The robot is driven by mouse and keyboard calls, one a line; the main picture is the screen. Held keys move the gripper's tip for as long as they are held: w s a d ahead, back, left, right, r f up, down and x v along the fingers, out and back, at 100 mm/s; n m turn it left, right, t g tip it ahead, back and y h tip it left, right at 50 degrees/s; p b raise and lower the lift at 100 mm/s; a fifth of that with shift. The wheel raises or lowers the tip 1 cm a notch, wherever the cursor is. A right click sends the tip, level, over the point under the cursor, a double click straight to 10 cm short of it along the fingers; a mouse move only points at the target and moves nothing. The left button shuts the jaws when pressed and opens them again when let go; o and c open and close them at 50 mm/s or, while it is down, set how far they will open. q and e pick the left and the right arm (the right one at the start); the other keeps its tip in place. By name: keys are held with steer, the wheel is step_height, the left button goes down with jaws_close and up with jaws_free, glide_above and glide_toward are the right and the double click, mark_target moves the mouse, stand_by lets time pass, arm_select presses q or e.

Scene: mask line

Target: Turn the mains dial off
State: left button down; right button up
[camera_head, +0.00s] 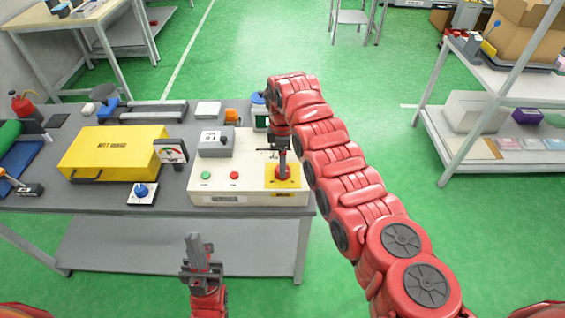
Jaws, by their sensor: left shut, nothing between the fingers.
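The mains dial (289,183) is a red knob on a yellow plate (272,184) at the right end of a cream control box (235,198) on the workbench. My right arm reaches over from the lower right, and its gripper (282,168) points down at the dial. Its fingertips are over the red knob and partly hide it. I cannot tell whether they are closed around it. My left gripper (198,246) is shut and empty, in front of the bench's front edge, away from the dial.
The control box also bears a green button (206,175), a red button (234,175) and a grey switch box (215,142). To its left are a gauge (172,151), a blue knob on a white plate (142,191) and a yellow case (112,150). A shelf (440,140) stands right of the bench.

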steer(key=shift+f, duration=1.7)
steer(key=c, duration=1.4)
